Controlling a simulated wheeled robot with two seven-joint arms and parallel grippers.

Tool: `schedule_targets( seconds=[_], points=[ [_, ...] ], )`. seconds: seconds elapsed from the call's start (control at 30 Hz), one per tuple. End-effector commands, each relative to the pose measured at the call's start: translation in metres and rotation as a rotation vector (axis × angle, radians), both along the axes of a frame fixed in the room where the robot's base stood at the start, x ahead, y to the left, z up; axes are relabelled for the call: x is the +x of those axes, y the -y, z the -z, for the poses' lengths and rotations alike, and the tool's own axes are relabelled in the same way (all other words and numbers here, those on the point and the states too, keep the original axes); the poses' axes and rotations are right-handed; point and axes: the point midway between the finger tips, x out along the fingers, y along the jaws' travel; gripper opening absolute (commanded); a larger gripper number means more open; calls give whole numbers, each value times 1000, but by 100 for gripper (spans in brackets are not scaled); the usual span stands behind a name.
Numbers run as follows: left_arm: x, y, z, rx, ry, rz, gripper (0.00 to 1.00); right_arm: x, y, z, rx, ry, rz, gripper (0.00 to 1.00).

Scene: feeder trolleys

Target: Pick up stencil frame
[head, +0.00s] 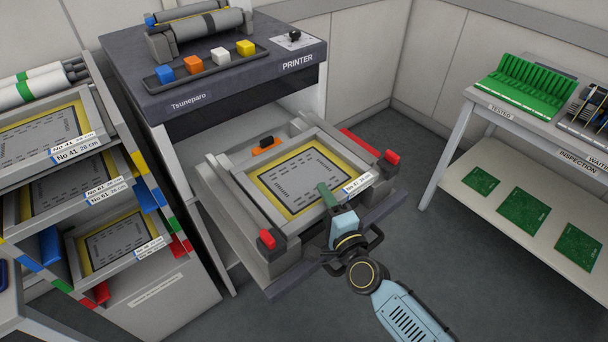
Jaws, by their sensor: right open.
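A stencil frame (293,181) with a grey border, yellow inner edge and grey patterned sheet lies flat on the pulled-out carriage (222,178) of the printer. A white and blue label is on its near right edge; its number is too small to read surely. My right gripper (326,190) comes in from the lower right. It is open, with its green fingertips over or at the frame's near edge, left of the label. I cannot tell whether they touch it. My left gripper is not in view.
The printer (180,122) has coloured buttons on top. Red clamps (267,239) and an orange one stand around the carriage. A rack (150,215) at left holds more labelled stencil frames. An inspection table (455,135) with green boards is at right. The floor between is clear.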

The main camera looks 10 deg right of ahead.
Motion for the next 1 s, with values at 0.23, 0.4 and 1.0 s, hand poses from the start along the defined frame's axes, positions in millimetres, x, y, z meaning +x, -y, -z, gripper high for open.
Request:
schedule_targets(
  seconds=[0.23, 0.4, 1.0],
  points=[
    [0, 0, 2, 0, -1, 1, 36, 14, -4, 0, -1, -1, 0, 48],
    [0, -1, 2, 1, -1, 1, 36, 14, -4, 0, -1, -1, 0, 44],
    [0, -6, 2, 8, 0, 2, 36, 14, -3, -2, 0, 4, 1, 0]
  ],
)
